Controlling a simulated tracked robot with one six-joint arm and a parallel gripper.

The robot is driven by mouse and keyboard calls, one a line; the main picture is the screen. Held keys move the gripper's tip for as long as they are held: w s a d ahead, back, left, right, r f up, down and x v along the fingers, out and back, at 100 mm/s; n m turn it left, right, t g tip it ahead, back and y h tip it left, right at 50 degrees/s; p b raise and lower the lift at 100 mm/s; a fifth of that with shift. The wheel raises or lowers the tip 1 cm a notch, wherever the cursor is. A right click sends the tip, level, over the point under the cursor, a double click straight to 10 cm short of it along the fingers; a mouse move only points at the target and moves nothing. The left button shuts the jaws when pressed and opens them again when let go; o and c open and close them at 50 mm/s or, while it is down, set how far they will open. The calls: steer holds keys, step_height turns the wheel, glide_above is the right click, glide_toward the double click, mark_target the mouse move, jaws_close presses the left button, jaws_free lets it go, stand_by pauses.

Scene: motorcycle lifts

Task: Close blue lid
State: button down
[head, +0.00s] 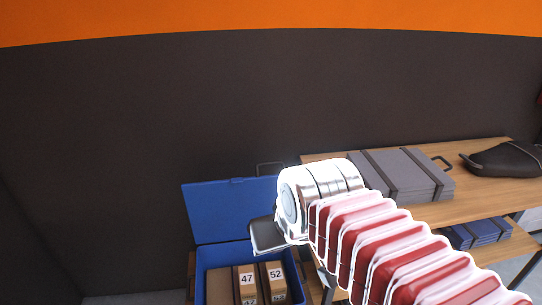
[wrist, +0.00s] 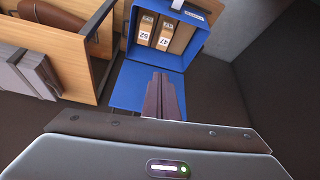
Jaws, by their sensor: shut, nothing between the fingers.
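The blue lid (head: 212,212) stands open, raised at the back of a blue box (head: 215,256) in the head view. In the wrist view, the picture is turned over: the lid (wrist: 127,88) lies below the box (wrist: 196,42). My gripper (wrist: 162,77) is shut and empty, its dark fingers together in front of the lid and pointing toward the box. Whether the fingers touch the lid cannot be told.
Numbered cartons (head: 247,280) stand inside the box. To the right is a wooden bench (head: 475,205) with grey strapped cases (head: 405,175) and a black seat (head: 505,158). Blue folded items (head: 480,233) lie on a lower shelf. A dark wall (head: 120,130) rises behind.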

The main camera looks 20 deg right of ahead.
steer(key=w+d+r, duration=0.1)
steer(key=w+d, duration=0.3)
steer(key=w, duration=0.8)
steer(key=w+d+r+m, duration=0.1)
steer(key=w+d, duration=0.4)
steer(key=w, duration=0.8)
steer(key=w+d+r+h, duration=0.1)
steer(key=w+d, duration=0.3)
steer(key=w, duration=0.9)
steer(key=shift+d+r+m+t, duration=0.2)
steer(key=shift+m+t, duration=0.1)
steer(key=shift+m, duration=0.1)
steer(key=shift+f, duration=0.1)
steer(key=shift+w+f, duration=0.2)
steer(key=shift+f, duration=1.3)
steer(key=shift+w+f, duration=0.25)
steer(key=shift+f, duration=1.3)
steer(key=shift+w+f, duration=0.2)
steer(key=shift+f, duration=1.3)
steer(key=shift+s+a, duration=0.1)
steer(key=shift+s, duration=0.05)
